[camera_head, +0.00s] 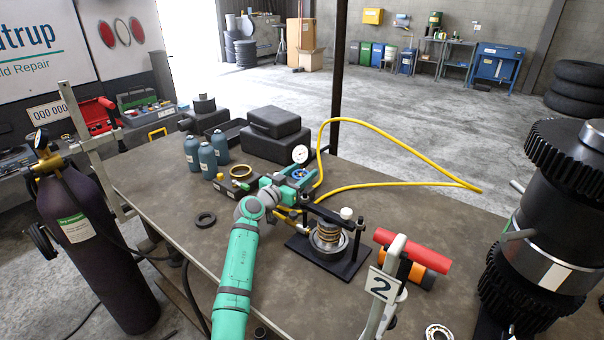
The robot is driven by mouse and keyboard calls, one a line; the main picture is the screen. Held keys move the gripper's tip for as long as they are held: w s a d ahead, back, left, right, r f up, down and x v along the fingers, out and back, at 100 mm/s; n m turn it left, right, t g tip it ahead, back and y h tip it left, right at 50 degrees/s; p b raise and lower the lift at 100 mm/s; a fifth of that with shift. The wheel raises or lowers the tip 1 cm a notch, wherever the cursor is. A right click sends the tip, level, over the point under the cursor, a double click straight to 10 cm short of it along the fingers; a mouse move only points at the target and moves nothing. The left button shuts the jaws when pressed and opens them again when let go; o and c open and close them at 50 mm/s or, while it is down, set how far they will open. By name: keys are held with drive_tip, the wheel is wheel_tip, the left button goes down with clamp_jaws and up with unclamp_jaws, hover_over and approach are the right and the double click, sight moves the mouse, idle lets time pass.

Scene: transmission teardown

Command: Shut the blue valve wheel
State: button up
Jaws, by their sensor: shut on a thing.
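The blue valve wheel (298,173) is small and partly hidden on the far part of the table, just below a round white gauge (300,154). My green arm reaches up to it from the front edge of the table. My gripper (291,177) is at the wheel and shut on it; the fingers and their contact are small and hard to make out. The wheel's turn angle cannot be read from here.
Yellow hoses (400,143) loop behind and right of the valve. A black press frame with a coil spring (328,236) stands close on the right. Blue bottles (207,158) and black cases (275,122) stand to the left and behind. A black ring (205,219) lies on the table's left.

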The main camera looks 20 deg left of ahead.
drive_tip(key=shift+s+a+f+m+g+h, duration=0.1)
drive_tip(key=shift+a+m+g+h, duration=0.15)
drive_tip(key=shift+m+h, duration=0.3)
drive_tip(key=shift+s+a+f+m+g+h, duration=0.1)
drive_tip(key=shift+m+g+h, duration=0.25)
drive_tip(key=shift+h, duration=0.4)
drive_tip(key=shift+m+g+h, duration=0.3)
drive_tip(key=shift+h, duration=0.2)
drive_tip(key=shift+d+f, duration=0.15)
drive_tip(key=o, duration=1.1)
drive_tip(key=shift+c, duration=0.2)
drive_tip(key=shift+s, duration=0.1)
drive_tip(key=v, duration=1)
drive_tip(key=shift+s+a, duration=0.25)
